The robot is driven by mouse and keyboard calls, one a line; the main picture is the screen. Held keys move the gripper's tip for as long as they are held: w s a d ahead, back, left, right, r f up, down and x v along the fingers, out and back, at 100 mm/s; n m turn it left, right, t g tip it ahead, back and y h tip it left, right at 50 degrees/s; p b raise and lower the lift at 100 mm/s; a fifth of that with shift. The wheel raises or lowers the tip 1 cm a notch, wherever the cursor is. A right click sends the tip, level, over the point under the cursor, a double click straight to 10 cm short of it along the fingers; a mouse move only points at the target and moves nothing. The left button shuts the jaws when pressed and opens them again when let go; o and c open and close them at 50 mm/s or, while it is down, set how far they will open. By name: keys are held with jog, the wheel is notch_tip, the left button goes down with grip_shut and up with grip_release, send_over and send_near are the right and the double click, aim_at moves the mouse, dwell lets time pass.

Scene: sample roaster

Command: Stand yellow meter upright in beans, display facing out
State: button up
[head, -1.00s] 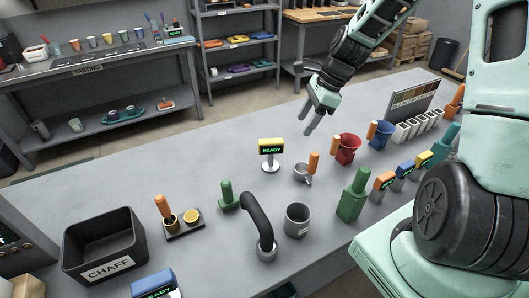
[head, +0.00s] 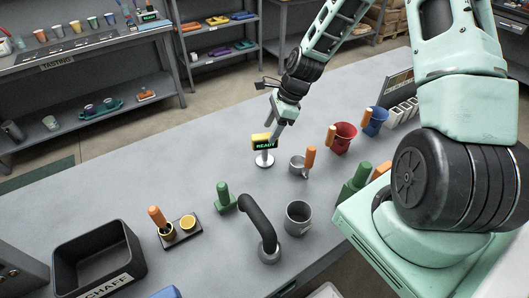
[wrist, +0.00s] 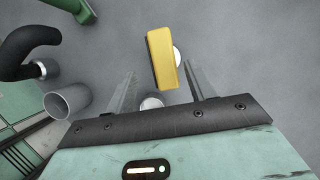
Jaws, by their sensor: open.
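A grey cup (head: 299,219) stands nearer the front, and a small metal cup (head: 296,165) is right of the meter. I cannot make out beans in either.
A black curved pipe (head: 258,220) and a green handled block (head: 224,199) stand left of the grey cup. A black chaff bin (head: 98,258) is at the front left. Red (head: 343,137) and blue (head: 375,121) cups stand right. The bench left of the meter is clear.

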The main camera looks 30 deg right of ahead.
aim_at(262, 143)
jog(key=shift+w+p+x, duration=0.15)
jog(key=shift+p+x, duration=0.4)
jog(key=shift+x, duration=1.3)
jog(key=shift+w+p+x, duration=0.15)
jog(key=shift+p+x, duration=0.4)
jog(key=shift+x, duration=1.3)
jog(key=shift+d, duration=0.1)
grip_shut()
